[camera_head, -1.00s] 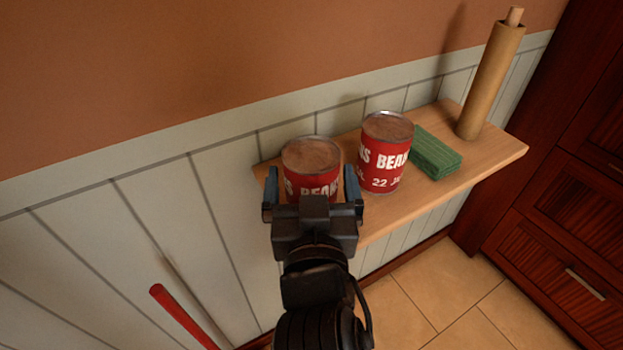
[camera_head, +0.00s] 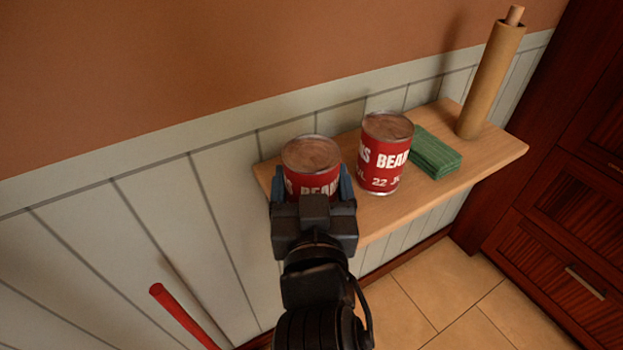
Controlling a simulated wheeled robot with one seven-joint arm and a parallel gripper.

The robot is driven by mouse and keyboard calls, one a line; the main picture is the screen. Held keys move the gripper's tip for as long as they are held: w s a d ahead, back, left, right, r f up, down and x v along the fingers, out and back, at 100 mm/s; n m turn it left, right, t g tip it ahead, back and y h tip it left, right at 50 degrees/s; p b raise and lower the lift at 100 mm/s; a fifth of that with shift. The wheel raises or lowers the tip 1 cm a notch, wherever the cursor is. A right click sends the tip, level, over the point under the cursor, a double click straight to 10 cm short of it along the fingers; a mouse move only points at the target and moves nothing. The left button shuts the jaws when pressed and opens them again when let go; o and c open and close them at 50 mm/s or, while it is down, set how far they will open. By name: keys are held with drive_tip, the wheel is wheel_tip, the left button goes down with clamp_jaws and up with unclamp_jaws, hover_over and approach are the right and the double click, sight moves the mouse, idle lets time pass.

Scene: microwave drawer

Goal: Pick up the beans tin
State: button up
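Two red beans tins stand upright on a wooden shelf (camera_head: 400,212). The left beans tin (camera_head: 311,160) is at the shelf's left end, its lower part hidden by my gripper (camera_head: 312,186). The fingers lie on both sides of this tin and appear closed in against it. The right beans tin (camera_head: 384,155) stands just to the right, apart from my gripper. The left tin still appears to be at shelf level; its base is hidden.
A green sponge or cloth stack (camera_head: 435,154) and a paper-roll holder (camera_head: 490,80) are farther right on the shelf. A panelled wall (camera_head: 150,215) is behind. A red rod (camera_head: 180,315) is at lower left. Dark wooden drawers (camera_head: 570,240) stand at right.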

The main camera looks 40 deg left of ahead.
sight(314, 157)
drive_tip(key=shift+r, duration=0.65)
wheel_tip(314, 157, up, 3)
drive_tip(key=shift+w+d+r, duration=0.1)
drive_tip(key=shift+d+r, duration=0.05)
drive_tip(key=shift+r, duration=0.05)
drive_tip(key=w+d+r, duration=0.3)
drive_tip(key=d+r, duration=0.3)
drive_tip(key=d, duration=0.5)
drive_tip(key=shift+r, duration=0.25)
drive_tip(key=shift+a, duration=0.1)
